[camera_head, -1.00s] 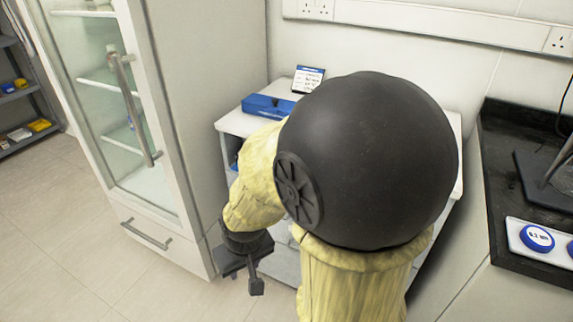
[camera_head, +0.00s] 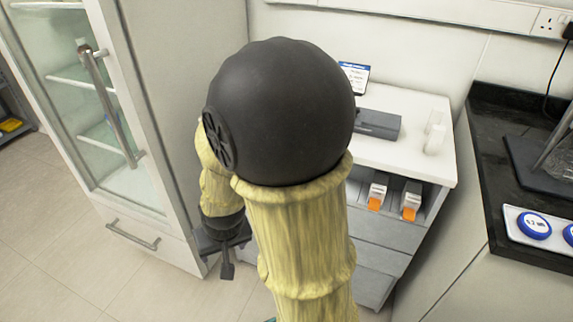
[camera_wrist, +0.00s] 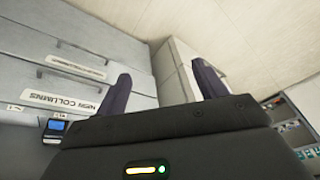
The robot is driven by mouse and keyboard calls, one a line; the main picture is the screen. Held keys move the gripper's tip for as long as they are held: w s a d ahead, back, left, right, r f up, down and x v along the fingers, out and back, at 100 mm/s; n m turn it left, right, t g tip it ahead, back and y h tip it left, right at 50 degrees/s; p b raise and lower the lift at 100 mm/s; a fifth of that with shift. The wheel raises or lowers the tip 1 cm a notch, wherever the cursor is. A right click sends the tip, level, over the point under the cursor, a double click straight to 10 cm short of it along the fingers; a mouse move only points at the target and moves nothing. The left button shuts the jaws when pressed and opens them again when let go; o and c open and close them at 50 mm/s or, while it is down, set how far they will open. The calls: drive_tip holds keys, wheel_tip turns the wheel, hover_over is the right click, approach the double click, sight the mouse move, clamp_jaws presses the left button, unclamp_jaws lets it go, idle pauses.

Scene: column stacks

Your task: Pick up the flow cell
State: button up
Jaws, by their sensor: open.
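My gripper (camera_head: 222,258) hangs low beside the fridge, in front of the white cabinet, with nothing visible in it. In the wrist view its two dark fingers (camera_wrist: 160,80) stand wide apart, with no object between them. I cannot make out for certain which thing is the flow cell. Candidates on the cabinet (camera_head: 415,160) are a grey box (camera_head: 378,123) and small white pieces (camera_head: 435,130) on its top. My arm hides the left part of the top.
Two white-and-orange items (camera_head: 376,195) sit in the cabinet's open shelf. A small sign (camera_head: 353,76) stands behind the grey box. The glass-door fridge (camera_head: 95,100) is at left, a dark bench (camera_head: 500,110) at right. The wrist view shows drawers labelled columns (camera_wrist: 60,100).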

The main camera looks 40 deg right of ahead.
drive_tip(key=w+d+f+m+t+h+p, duration=0.2)
drive_tip(key=w+d+f+m+h, duration=0.2)
drive_tip(key=w+d+m, duration=0.15)
drive_tip(key=w+d+r+m+t+h+p, duration=0.1)
drive_tip(key=d+r+m+h, duration=0.3)
drive_tip(key=d+h, duration=0.4)
drive_tip(key=shift+w+d+r+p, duration=0.2)
drive_tip(key=shift+r+p, duration=0.3)
drive_tip(key=shift+r, duration=0.3)
drive_tip(key=b+x, duration=0.2)
drive_tip(key=x, duration=1)
drive_tip(key=shift+w, duration=0.2)
